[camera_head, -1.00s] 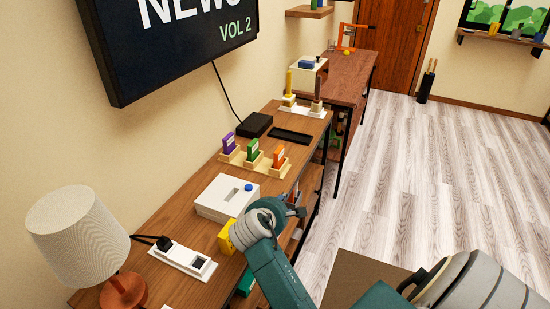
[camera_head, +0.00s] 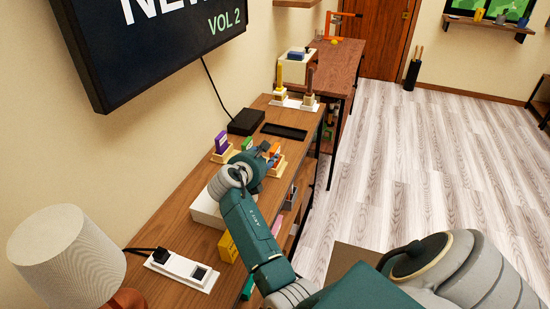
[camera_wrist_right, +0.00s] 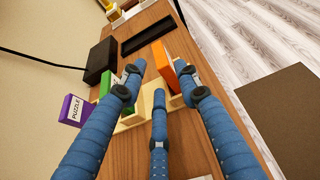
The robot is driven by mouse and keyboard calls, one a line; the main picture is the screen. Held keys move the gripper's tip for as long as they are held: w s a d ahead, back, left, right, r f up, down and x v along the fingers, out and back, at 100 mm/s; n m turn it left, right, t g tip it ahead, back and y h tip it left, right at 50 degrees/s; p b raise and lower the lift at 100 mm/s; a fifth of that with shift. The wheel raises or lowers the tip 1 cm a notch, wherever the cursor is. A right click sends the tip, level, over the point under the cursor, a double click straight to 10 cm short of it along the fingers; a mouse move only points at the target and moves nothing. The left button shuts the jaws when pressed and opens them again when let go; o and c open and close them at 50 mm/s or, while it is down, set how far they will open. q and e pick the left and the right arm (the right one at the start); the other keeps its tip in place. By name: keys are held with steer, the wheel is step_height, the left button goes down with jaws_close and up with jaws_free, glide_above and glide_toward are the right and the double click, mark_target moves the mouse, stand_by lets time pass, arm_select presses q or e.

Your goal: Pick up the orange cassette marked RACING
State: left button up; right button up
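The orange cassette (camera_head: 274,150) stands upright in a slot of a cream holder at the right of the row, partly hidden by my right gripper in the head view. In the right wrist view the orange cassette (camera_wrist_right: 163,62) shows just ahead of and between the fingertips. Its marking cannot be read. My right gripper (camera_head: 268,154) is open and empty at the holder; its spread fingers (camera_wrist_right: 160,85) show in the wrist view. Contact with the cassette cannot be told. My left gripper is not in view.
A green cassette (camera_wrist_right: 105,82) and a purple cassette (camera_wrist_right: 73,109) marked PUZZLE stand left of the orange one. Behind are a black box (camera_head: 246,122) and a flat black tray (camera_head: 284,131). A white box (camera_head: 207,209) sits under my forearm. A lamp (camera_head: 68,255) stands front left.

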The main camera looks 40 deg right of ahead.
mark_target(272, 153)
steer(key=x, duration=0.4)
steer(key=shift+d+f, duration=0.2)
steer(key=shift+d, duration=0.05)
steer(key=shift+w+d+f, duration=0.2)
steer(key=shift+w+d, duration=0.05)
steer(key=shift+d, duration=0.05)
steer(key=shift+a, duration=0.1)
jaws_close()
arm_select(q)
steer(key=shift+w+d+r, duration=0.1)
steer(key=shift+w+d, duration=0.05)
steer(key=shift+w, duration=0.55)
